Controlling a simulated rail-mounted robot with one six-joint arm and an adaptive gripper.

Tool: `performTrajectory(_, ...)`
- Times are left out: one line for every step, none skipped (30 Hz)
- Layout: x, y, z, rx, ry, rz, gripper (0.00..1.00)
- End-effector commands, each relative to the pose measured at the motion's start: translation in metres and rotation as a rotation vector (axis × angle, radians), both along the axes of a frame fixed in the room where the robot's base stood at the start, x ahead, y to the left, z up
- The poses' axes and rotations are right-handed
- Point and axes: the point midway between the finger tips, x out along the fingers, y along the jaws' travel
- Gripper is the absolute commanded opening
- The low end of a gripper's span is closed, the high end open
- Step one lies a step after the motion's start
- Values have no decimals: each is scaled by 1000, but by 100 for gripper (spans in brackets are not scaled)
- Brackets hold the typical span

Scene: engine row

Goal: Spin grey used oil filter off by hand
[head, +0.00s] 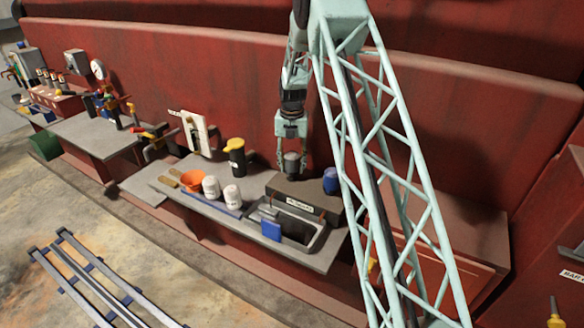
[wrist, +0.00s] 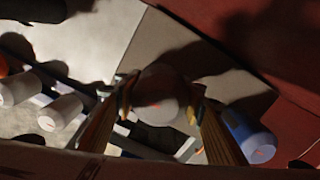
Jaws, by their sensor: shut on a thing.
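The grey oil filter (head: 292,164) is a short, dark grey cylinder in the head view. It is over the dark block at the back of the bench. In the wrist view the filter (wrist: 160,92) shows end-on with a small red mark. My gripper (head: 291,153) points down and is shut on it, one finger on each side. In the wrist view my gripper's fingers (wrist: 160,106) press against its sides. I cannot tell whether the filter touches the block (head: 312,188). A blue filter (head: 331,180) stands apart to the right; it also shows in the wrist view (wrist: 250,137).
Two white filters (head: 222,191), an orange funnel (head: 193,180) and a black yellow-topped bottle (head: 236,157) stand on the bench to the left. An open pan (head: 318,240) with a blue piece (head: 271,230) lies in front. A red wall (head: 235,90) rises behind.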

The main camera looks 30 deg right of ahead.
Motion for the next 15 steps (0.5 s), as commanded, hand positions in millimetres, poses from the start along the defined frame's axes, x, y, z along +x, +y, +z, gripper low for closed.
performTrajectory(0, 0, 3, -1, -1, 0, 25)
performTrajectory(0, 0, 4, -1, -1, 0, 25)
performTrajectory(0, 0, 5, -1, -1, 0, 25)
performTrajectory(0, 0, 7, -1, -1, 0, 25)
performTrajectory(0, 0, 8, -1, -1, 0, 25)
performTrajectory(0, 0, 9, -1, -1, 0, 25)
performTrajectory(0, 0, 10, -1, -1, 0, 25)
performTrajectory(0, 0, 11, -1, -1, 0, 25)
performTrajectory(0, 0, 12, -1, -1, 0, 25)
performTrajectory(0, 0, 14, -1, -1, 0, 25)
performTrajectory(0, 0, 15, -1, -1, 0, 25)
performTrajectory(0, 0, 16, -1, -1, 0, 25)
performTrajectory(0, 0, 17, -1, -1, 0, 25)
performTrajectory(0, 0, 18, -1, -1, 0, 25)
performTrajectory(0, 0, 20, -1, -1, 0, 25)
